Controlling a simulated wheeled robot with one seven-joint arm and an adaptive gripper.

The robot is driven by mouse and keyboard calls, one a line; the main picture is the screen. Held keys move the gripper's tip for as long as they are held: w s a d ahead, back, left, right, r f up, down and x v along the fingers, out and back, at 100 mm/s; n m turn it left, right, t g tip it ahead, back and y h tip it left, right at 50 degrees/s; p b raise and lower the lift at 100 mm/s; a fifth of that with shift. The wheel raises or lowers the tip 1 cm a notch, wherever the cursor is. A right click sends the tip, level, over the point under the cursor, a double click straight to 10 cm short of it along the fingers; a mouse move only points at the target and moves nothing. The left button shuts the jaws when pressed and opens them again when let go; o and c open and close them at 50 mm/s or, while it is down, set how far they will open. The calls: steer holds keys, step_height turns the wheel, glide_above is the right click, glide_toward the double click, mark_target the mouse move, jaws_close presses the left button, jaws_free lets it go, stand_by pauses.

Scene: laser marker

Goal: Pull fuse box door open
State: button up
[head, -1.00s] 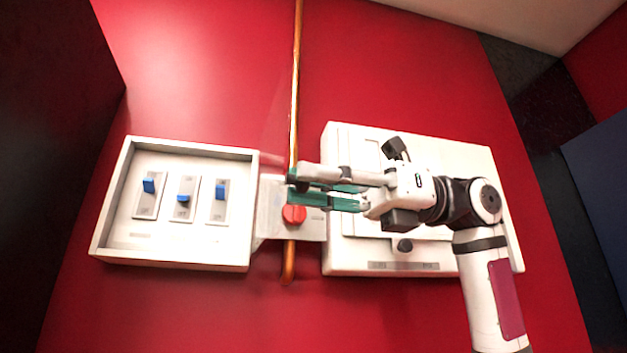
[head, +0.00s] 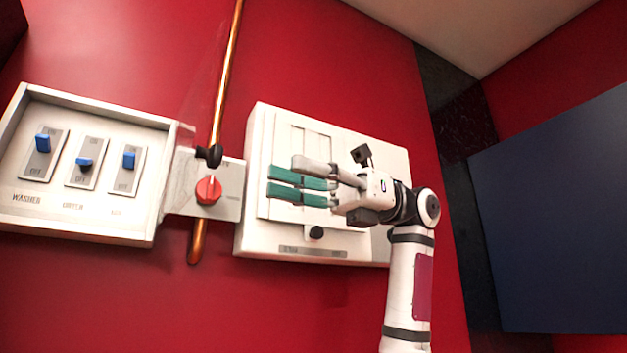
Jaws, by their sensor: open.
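The fuse box (head: 90,228) is a white, shallow box on the red wall at the left, with its front uncovered. Three blue switches show inside it. A clear, faint door panel (head: 182,165) stands out at the box's right edge, swung away from the switches and partly over the grey plate; its outline is hard to make out. My gripper (head: 273,182), with green finger pads, is open and empty. It points left in front of the white cabinet, to the right of the door and apart from it.
A copper pipe (head: 230,65) runs down the wall behind a dark knob (head: 210,155). A red dial (head: 208,190) sits on the grey plate (head: 230,205). The white cabinet (head: 262,240) with a black knob (head: 316,232) is behind my gripper. A dark blue panel (head: 560,210) stands at right.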

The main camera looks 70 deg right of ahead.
steer(key=shift+v, duration=1.4)
